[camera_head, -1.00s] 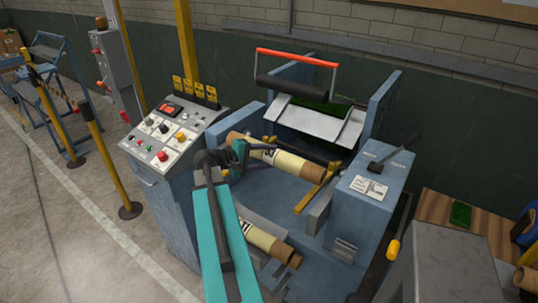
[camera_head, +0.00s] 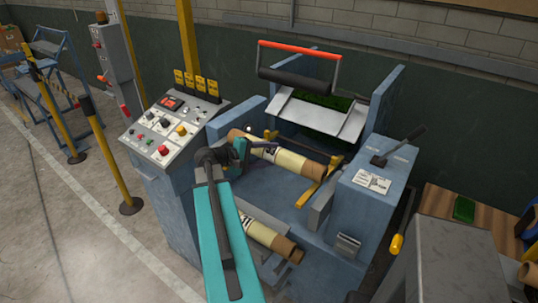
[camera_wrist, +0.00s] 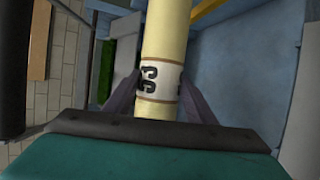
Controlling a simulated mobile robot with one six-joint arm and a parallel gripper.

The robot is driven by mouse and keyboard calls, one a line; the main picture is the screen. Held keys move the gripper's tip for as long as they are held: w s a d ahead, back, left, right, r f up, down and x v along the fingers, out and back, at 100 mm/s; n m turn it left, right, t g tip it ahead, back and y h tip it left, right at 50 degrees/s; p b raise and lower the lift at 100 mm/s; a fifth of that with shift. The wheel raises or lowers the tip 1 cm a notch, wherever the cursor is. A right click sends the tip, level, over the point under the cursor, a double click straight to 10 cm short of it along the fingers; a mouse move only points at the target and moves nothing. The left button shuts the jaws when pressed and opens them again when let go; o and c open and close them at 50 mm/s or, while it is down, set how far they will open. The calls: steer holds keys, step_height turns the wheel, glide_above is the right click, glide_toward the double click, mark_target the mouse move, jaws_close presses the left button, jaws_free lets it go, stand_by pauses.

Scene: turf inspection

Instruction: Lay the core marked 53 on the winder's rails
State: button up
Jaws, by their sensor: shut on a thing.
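The core marked 53 (camera_wrist: 162,40) is a cream tube with a white band, and the black 53 shows in the wrist view. My gripper (camera_wrist: 160,86) is shut on it, one finger on each side of the band. In the head view the core (camera_head: 288,158) lies across the winder's bay, its brown right end over a yellow rail (camera_head: 312,191). I cannot tell whether it touches the rail. My gripper (camera_head: 260,147) comes from the left and hides part of the core. The left rail is mostly hidden.
Another cream core (camera_head: 265,235) lies lower at the winder's front. A control panel (camera_head: 163,139) stands left, a lever housing (camera_head: 365,190) right. A black roller under a red bar (camera_head: 299,50) hangs behind. A grey cabinet (camera_head: 455,260) is at the front right.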

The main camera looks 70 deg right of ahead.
steer(key=shift+f+b, duration=1.65)
steer(key=shift+f, duration=0.7)
steer(key=o, duration=1.5)
steer(key=shift+c, duration=0.2)
steer(key=shift+w+a, duration=0.1)
steer(key=shift+a, duration=0.05)
steer(key=b+v, duration=0.3)
steer(key=v, duration=1)
steer(key=shift+w+a+b, duration=0.15)
steer(key=shift+b, duration=0.15)
steer(key=shift+r, duration=0.1)
